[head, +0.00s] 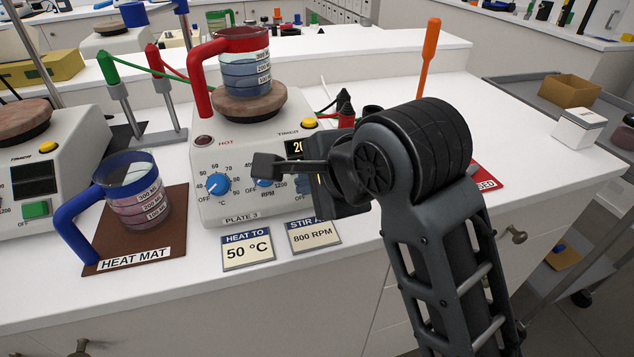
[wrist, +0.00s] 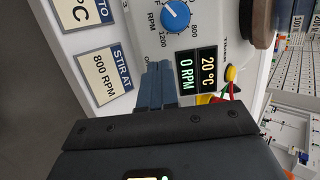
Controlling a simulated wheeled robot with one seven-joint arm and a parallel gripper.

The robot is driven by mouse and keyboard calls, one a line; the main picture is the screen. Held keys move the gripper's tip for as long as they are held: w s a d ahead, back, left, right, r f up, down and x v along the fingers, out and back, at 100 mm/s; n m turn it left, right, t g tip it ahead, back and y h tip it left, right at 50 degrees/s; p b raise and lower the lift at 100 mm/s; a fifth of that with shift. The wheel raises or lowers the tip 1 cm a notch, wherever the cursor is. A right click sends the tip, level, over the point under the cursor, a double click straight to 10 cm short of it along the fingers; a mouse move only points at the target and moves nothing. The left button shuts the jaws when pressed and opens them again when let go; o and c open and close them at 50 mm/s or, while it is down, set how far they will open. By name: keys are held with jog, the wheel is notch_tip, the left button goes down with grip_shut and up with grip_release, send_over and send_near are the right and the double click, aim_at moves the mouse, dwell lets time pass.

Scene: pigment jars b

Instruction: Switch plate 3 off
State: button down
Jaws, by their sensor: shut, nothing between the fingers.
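Plate 3 (head: 242,134) is a white hot plate with a brown round top, in the middle of the head view. Its front has a blue temperature knob (head: 218,184) and a blue RPM knob (wrist: 175,17), partly hidden in the head view. In the wrist view, its displays read 0 RPM (wrist: 186,72) and 20 °C (wrist: 208,68). My gripper (head: 264,166) is shut and empty in front of its panel; the fingers also show in the wrist view (wrist: 158,70), beside the displays. I cannot tell whether they touch. No power switch is visible on plate 3; my gripper covers part of the panel.
A red-handled beaker (head: 246,73) stands on plate 3. A blue-handled beaker (head: 138,203) stands on the heat mat (head: 175,245) to the left. Signs reading 50 °C (head: 248,250) and 800 RPM (head: 314,236) lie in front. Another hot plate (head: 70,150) is at far left.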

jog(key=shift+w+a+f, duration=0.1)
jog(key=shift+w+f, duration=0.1)
jog(key=shift+f, duration=0.05)
jog(key=shift+w+f, duration=0.25)
jog(key=shift+w, duration=0.05)
dwell(0.4)
jog(key=s+r+p, duration=0.1)
jog(key=p, duration=0.2)
jog(key=shift+s+r, duration=0.15)
jog(key=shift+r, duration=0.25)
jog(key=p+v, duration=0.2)
jog(key=v, duration=0.7)
jog(key=shift+s, duration=0.35)
